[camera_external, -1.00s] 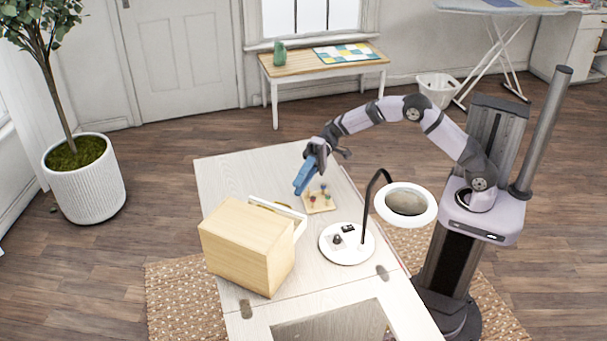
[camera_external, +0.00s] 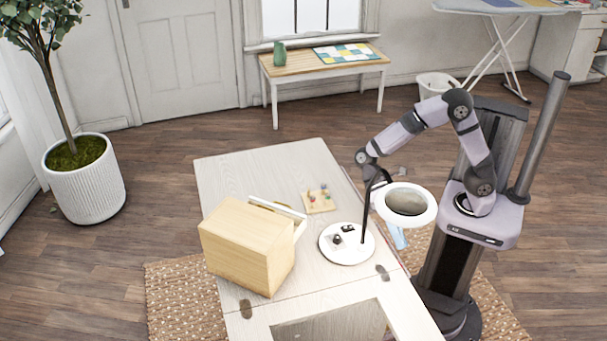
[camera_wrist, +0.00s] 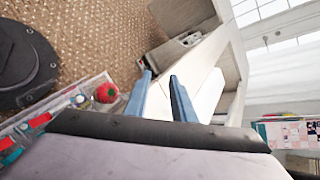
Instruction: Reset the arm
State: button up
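My arm is folded back close to its column, at the right side of the sewing table (camera_external: 250,165). My gripper (camera_external: 400,240) hangs beside the table's right edge, pointing down, mostly hidden behind the ring lamp (camera_external: 432,209); only a bit of blue finger shows below the ring. In the wrist view the two blue fingers of my gripper (camera_wrist: 160,76) stand apart with nothing between them.
A wooden box (camera_external: 240,250), a pegged wooden board (camera_external: 319,201) and the lamp's white base (camera_external: 347,244) are on the table. The wrist view shows a red pincushion (camera_wrist: 106,93) beside my gripper and the woven rug (camera_wrist: 90,40) below.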

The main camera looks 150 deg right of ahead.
jog(key=s+a+f+n+g+h+p, duration=0.1)
jog(key=s+a+f+n+g+h, duration=0.15)
jog(key=a+n, duration=0.3)
jog(key=s+a+f+n+g+h, duration=0.2)
jog(key=a+n+h, duration=0.2)
jog(key=a+n, duration=0.15)
jog(key=s+a+f+n+g+h+p, duration=0.1)
jog(key=s+a+f+n+g+h, duration=0.15)
jog(key=a+n, duration=0.3)
notch_tip(320, 180, up, 18)
jog(key=p, duration=1.8)
jog(key=shift+a+r+m, duration=0.15)
jog(key=shift+a+m, duration=0.2)
jog(key=shift+m, duration=0.1)
notch_tip(320, 180, down, 12)
jog(key=b, duration=1.1)
jog(key=shift+r, duration=0.15)
jog(key=shift+b, duration=0.35)
